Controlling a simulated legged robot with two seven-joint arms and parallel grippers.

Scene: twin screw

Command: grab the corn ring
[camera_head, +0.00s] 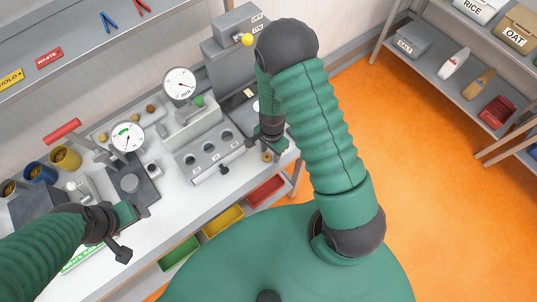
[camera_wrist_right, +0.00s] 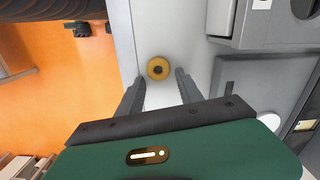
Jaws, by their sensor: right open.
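The corn ring (camera_wrist_right: 158,68) is a small golden-yellow ring with a dark centre. It lies on the pale bench top near its edge, and it also shows small in the head view (camera_head: 266,157). My right gripper (camera_wrist_right: 158,88) is open and empty, with its two fingers apart and the ring ahead between their tips, not touching. In the head view my right gripper (camera_head: 272,143) is partly hidden by its own arm, just above the ring. My left gripper (camera_head: 124,232) is over the left part of the bench; its jaw opening is unclear.
A grey block with round holes (camera_head: 208,151) and a dial gauge (camera_head: 180,84) stand left of the right gripper. A grey switch box (camera_head: 230,60) is behind. Red, yellow and green bins (camera_head: 266,190) sit below the bench edge. Orange floor lies to the right.

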